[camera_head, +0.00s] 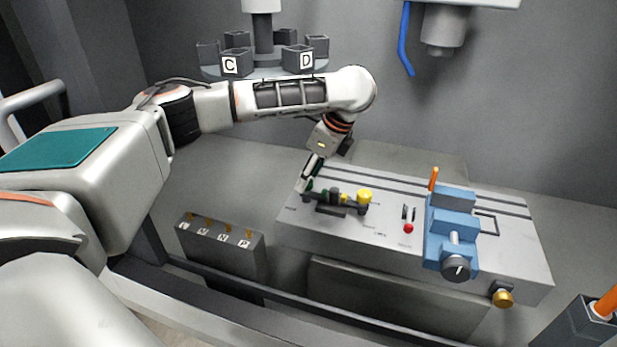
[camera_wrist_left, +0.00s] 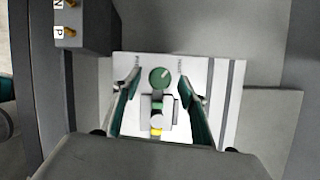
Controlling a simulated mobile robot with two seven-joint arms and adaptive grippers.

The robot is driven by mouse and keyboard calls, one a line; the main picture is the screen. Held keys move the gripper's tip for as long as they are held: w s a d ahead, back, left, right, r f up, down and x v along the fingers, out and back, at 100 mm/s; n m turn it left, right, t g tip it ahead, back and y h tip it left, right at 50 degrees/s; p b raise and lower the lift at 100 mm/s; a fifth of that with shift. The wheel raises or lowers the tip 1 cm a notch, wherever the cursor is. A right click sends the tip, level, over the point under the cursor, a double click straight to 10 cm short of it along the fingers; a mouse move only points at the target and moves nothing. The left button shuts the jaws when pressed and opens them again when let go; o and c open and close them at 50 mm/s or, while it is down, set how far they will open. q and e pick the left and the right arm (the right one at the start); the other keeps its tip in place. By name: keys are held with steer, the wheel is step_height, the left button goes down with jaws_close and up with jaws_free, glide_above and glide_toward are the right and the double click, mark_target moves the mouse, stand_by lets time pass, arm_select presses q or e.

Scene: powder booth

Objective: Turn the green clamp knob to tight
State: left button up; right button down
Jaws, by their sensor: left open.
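The round green clamp knob (camera_wrist_left: 160,78) sits on the light panel in the left wrist view. A pale pointer mark on it points to the upper right. Small labels flank it, too small to read surely. My left gripper (camera_wrist_left: 159,84) is open, with one finger on each side of the knob. I cannot tell whether the fingers touch it. In the head view my left gripper (camera_head: 308,174) points down at the left end of the bench fixture and largely hides the knob. My right gripper is not in view.
Beside the knob is a dark fixture with a yellow knob (camera_head: 364,195). A red button (camera_head: 408,228) and a blue vise (camera_head: 450,225) stand farther right on the bench (camera_head: 340,237). A labelled grey block (camera_head: 222,248) stands at the front left. A carousel with bins (camera_head: 298,60) is behind.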

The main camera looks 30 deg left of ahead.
arm_select(q)
steer(key=shift+a+f, duration=0.15)
steer(key=shift+f, duration=0.3)
steer(key=c, duration=1.1)
steer(key=shift+s+m+t, duration=0.1)
steer(key=shift+m+t, duration=0.7)
steer(key=shift+m, duration=1.5)
steer(key=o, duration=1.1)
